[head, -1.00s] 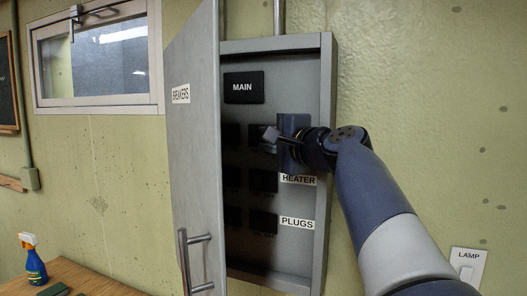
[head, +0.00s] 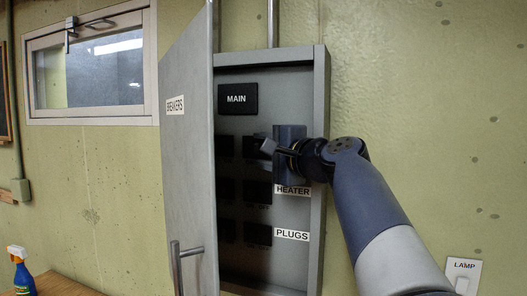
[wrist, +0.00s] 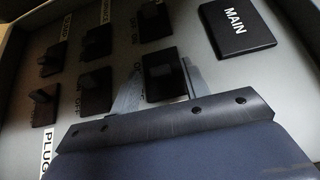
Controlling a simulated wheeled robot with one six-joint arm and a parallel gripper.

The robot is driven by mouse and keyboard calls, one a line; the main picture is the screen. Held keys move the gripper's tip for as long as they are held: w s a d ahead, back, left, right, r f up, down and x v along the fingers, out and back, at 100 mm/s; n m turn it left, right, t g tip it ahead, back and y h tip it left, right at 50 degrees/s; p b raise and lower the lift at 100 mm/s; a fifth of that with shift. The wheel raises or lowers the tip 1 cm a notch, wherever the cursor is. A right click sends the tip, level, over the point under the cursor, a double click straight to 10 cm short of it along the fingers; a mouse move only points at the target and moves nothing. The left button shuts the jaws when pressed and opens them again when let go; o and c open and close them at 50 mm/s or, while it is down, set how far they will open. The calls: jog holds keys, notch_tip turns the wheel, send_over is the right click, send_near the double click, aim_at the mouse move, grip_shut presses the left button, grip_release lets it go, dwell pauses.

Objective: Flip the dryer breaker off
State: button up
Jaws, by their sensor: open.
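The open grey breaker box (head: 320,130) shows in the head view, with its door swung out to the left. My gripper (head: 268,146) is at the top breaker of the right column, just above the HEATER label. In the wrist view my open gripper (wrist: 162,67) has its two fingers on either side of that black breaker (wrist: 160,90). Whether they touch it is unclear. Its label is hidden behind my gripper, so no dryer label is readable. The switch position cannot be told.
The MAIN block (head: 238,99) sits above the breakers. Labels HEATER (head: 292,190) and PLUGS (head: 292,235) mark lower breakers. The door (head: 187,150) stands close on the left. A LAMP switch (head: 463,275) and a spray bottle (head: 21,270) are away from the box.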

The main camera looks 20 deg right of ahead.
jog(key=b+v, duration=0.3)
jog(key=v, duration=0.7)
jog(key=shift+s, duration=0.3)
jog(key=shift+d+f, duration=0.1)
